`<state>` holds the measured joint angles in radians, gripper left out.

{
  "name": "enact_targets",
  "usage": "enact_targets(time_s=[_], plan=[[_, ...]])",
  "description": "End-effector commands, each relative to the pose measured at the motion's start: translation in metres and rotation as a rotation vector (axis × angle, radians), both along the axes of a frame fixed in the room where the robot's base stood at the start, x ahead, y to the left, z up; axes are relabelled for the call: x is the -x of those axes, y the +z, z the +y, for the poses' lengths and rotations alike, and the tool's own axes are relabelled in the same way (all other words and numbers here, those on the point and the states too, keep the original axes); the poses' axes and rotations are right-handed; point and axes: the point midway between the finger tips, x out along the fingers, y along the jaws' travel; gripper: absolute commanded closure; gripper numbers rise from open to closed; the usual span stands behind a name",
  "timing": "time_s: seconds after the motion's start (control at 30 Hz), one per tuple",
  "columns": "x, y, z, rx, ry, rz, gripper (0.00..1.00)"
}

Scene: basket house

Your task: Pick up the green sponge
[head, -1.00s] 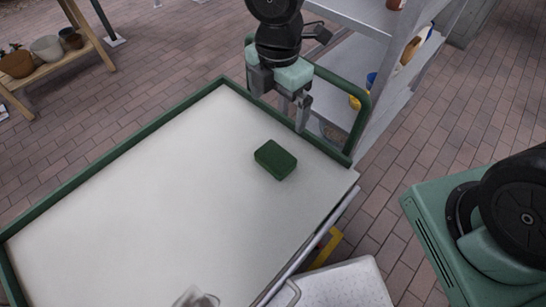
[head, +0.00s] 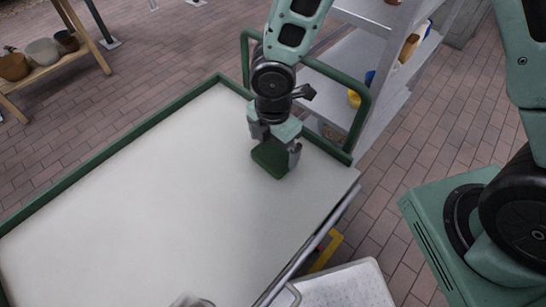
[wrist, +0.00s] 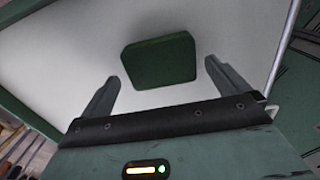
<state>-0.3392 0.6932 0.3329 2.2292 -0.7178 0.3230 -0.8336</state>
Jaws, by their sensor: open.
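The green sponge (head: 270,160) is a dark green block lying on the white top of the cart (head: 150,190), near its far right end. In the wrist view the sponge (wrist: 160,62) lies ahead of my gripper (wrist: 160,88), centred between the two fingers and slightly beyond their tips. In the head view my gripper (head: 277,150) is above and around the sponge and hides part of it. The fingers are open, with a gap on each side of the sponge in the wrist view. I cannot tell how high the fingertips are above the cart top.
A green rim and handle (head: 362,110) edge the cart. A grey shelf unit (head: 345,75) stands behind its right end. A clear object (head: 190,300) is at the bottom edge. A wooden plant bench (head: 60,65) is at upper left. Most of the cart top is clear.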

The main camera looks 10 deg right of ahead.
Motion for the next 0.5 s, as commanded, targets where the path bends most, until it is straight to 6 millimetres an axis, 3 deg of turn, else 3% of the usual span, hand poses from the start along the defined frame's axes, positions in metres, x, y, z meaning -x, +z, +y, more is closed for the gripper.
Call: enact_targets(time_s=[0.1,0.2,0.47,0.5], plan=[[0.002,-0.020,0.001,0.002,0.001,0.002,0.00],[0.002,-0.028,0.001,0.001,0.003,0.000,0.00],[0.001,-0.030,0.000,0.001,0.000,-0.001,0.00],[0.001,-0.030,0.000,0.001,0.000,-0.001,0.08]])
